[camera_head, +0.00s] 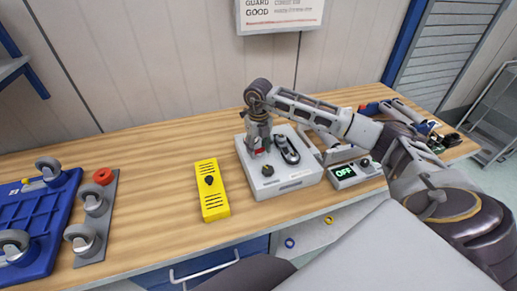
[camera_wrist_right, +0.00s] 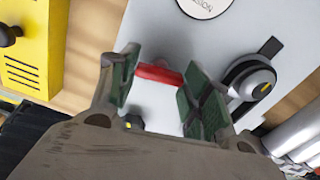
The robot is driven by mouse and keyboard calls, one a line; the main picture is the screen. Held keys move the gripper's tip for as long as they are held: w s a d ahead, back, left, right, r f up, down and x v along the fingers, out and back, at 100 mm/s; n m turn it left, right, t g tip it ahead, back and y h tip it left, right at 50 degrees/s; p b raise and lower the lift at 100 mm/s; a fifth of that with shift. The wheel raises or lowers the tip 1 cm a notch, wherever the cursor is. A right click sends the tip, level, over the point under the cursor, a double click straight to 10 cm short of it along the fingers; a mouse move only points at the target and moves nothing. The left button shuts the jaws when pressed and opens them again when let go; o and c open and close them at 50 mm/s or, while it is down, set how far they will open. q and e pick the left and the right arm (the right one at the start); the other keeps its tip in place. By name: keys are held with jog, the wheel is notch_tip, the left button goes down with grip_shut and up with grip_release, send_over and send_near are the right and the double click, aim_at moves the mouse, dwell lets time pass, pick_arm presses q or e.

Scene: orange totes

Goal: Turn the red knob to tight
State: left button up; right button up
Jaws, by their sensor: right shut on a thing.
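The red knob (camera_wrist_right: 158,74) is a red bar on top of a light grey box (camera_head: 290,187) on the wooden bench. In the wrist view it lies between the green pads of my right gripper (camera_wrist_right: 160,88), which is shut on it. In the head view my right gripper (camera_head: 258,148) points down onto the box's top, and only a bit of red (camera_head: 259,153) shows at its fingertips. Any marking for tight cannot be made out. My left gripper is not in view.
The same box carries a black dial (camera_wrist_right: 252,82) beside the red knob. A yellow box (camera_head: 213,203) stands to the left, a device reading OFF (camera_head: 343,173) to the right. A blue dolly (camera_head: 40,225) with casters lies far left. Bare bench lies between yellow box and casters.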

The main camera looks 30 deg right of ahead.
aim_at(259, 149)
jog(key=shift+m, duration=1)
jog(key=o, duration=1)
jog(key=shift+r, duration=6)
